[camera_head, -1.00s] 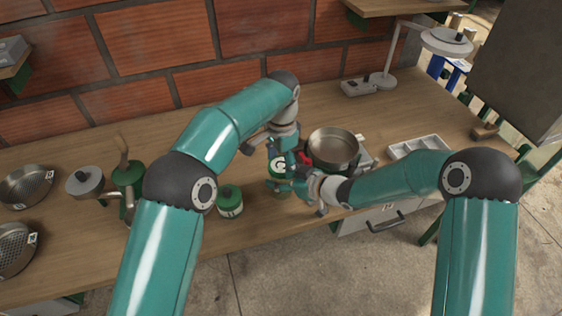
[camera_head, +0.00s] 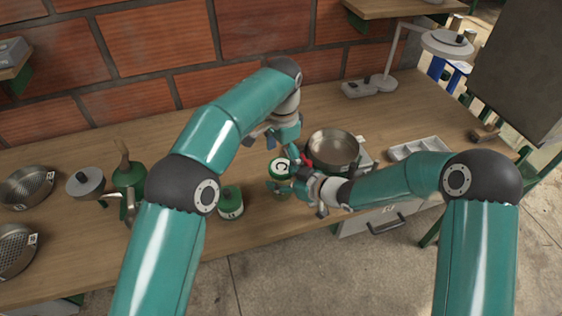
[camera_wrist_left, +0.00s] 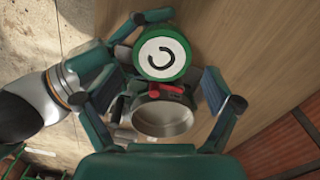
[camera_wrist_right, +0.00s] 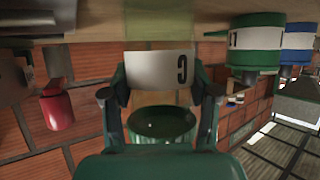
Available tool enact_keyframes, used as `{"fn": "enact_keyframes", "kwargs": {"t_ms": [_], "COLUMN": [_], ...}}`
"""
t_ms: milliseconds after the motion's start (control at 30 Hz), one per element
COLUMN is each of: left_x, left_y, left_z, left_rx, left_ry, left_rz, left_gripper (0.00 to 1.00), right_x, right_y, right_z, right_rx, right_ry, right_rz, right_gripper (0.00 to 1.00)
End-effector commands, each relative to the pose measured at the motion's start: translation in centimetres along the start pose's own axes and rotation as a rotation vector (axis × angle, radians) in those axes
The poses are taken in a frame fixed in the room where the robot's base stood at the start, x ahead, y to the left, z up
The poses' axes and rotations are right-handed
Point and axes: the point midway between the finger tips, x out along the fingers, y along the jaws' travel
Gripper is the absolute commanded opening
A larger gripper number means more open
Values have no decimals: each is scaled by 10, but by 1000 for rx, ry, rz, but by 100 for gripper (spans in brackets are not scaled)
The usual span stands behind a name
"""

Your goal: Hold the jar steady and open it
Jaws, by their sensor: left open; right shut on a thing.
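The jar stands on the bench, with a green-rimmed lid (camera_head: 280,168) that has a white top and a dark curved mark. In the left wrist view the lid (camera_wrist_left: 161,52) shows whole, seen from above. The jar's white label with a dark letter (camera_wrist_right: 160,70) faces the right wrist camera. My right gripper (camera_wrist_right: 160,92) is shut on the jar body from the right side. My left gripper (camera_head: 284,140) is open above and just behind the lid, apart from it. Much of the jar body is hidden by my right gripper in the head view.
A metal pan (camera_head: 333,148) stands close right of the jar, with a red part beside it. A second green jar (camera_head: 230,203) stands to the left. A grey tray (camera_head: 418,147) lies further right.

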Motion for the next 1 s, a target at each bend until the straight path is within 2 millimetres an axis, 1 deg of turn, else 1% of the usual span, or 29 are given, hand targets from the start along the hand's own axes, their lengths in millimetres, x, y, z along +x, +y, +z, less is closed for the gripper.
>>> {"fn": "enact_keyframes", "kwargs": {"t_ms": [33, 100, 167, 267, 500, 600, 733, 867, 1000], "left_x": [-6, -11, -14, -19, -42, -46, -38, -25, -3], "left_y": [0, -1, -1, -2, -2, -2, -2, -2, -2], "left_z": [-1, 0, 0, 0, 0, 1, 1, 2, 2], "left_rx": [0, -1, 1, 31, 231, 282, 294, 293, 291], "left_ry": [2, 1, 0, 0, 0, -2, -4, -4, -6], "left_rz": [-2, -2, -2, -3, -5, -3, -2, -2, -1], "left_gripper": [95, 95, 91, 91, 91, 91, 91, 91, 91], "right_x": [0, 0, 0, 0, 0, 0, 0, 0, 0], "right_y": [-1, -1, -1, 0, 0, 0, 0, 0, 0], "right_z": [0, 0, 0, 0, 0, 0, 0, 0, 0], "right_rx": [0, 0, 0, 0, 0, 0, 0, 0, 0], "right_ry": [-1, -1, 0, 0, 0, 0, 0, 0, 0], "right_rz": [-1, -1, -1, -1, -1, -1, -1, -1, -1], "right_gripper": [0, 0, 0, 0, 0, 0, 0, 0, 0]}}
